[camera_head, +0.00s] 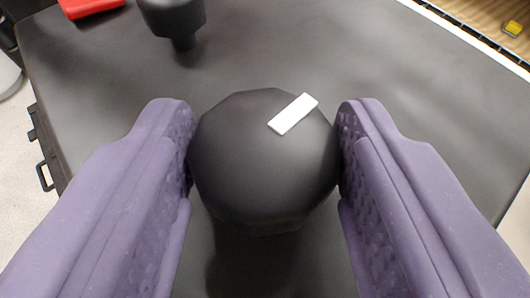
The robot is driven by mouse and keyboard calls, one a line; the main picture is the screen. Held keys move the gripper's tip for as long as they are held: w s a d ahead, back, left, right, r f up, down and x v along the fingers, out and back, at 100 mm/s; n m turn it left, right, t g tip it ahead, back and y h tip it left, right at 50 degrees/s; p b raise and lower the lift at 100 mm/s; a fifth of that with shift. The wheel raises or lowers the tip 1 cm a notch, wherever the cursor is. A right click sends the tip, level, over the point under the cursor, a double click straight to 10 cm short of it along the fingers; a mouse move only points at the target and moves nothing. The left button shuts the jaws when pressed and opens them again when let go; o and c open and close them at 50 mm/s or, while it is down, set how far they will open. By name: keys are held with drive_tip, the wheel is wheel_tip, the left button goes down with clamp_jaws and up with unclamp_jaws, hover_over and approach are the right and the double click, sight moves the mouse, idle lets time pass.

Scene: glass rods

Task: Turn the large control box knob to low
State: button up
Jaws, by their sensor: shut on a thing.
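The large knob (255,175) is black, round and faceted, with a white marker bar near its upper right edge. The bar slants up to the right. The knob stands on the dark grey face of the control box (330,60). My gripper (265,145) has two purple padded fingers, one on each side of the knob, shut on it. No setting labels show, so I cannot read which setting the marker points at.
A smaller black knob (172,15) stands on the box face at the top, left of centre. A red part (90,6) lies at the upper left. A yellow item (513,27) sits on a wooden surface at the upper right. The box face right of the knob is clear.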

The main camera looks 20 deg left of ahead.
drive_tip(key=n+y, duration=0.1)
drive_tip(key=n+g+y+b, duration=0.1)
drive_tip(key=shift+w+d+f+y, duration=0.1)
drive_tip(key=shift+d+y, duration=0.2)
drive_tip(key=shift+w+n+g+y, duration=0.1)
drive_tip(key=shift+n+g+y, duration=0.5)
drive_tip(key=shift+n+y, duration=0.4)
drive_tip(key=n+g+y, duration=0.1)
drive_tip(key=n+g+y+p, duration=0.1)
drive_tip(key=n+g, duration=0.1)
drive_tip(key=n+g+y+p, duration=0.1)
drive_tip(key=shift+w+d+r+n, duration=0.2)
drive_tip(key=shift+r+n, duration=0.05)
drive_tip(key=shift+n, duration=0.15)
drive_tip(key=n+g, duration=0.1)
drive_tip(key=n+g+y, duration=0.1)
drive_tip(key=n+g, duration=0.1)
drive_tip(key=g, duration=0.1)
drive_tip(key=shift+w+d+f+n+y, duration=0.1)
drive_tip(key=shift+w+f+n+y, duration=0.05)
drive_tip(key=shift+w+n+y, duration=0.15)
drive_tip(key=shift+w+f+n+g+b, duration=0.15)
drive_tip(key=shift+n+g+b, duration=0.55)
drive_tip(key=shift+n+g, duration=1.75)
drive_tip(key=shift+g, duration=0.35)
drive_tip(key=o, duration=1)
drive_tip(key=shift+o, duration=0.2)
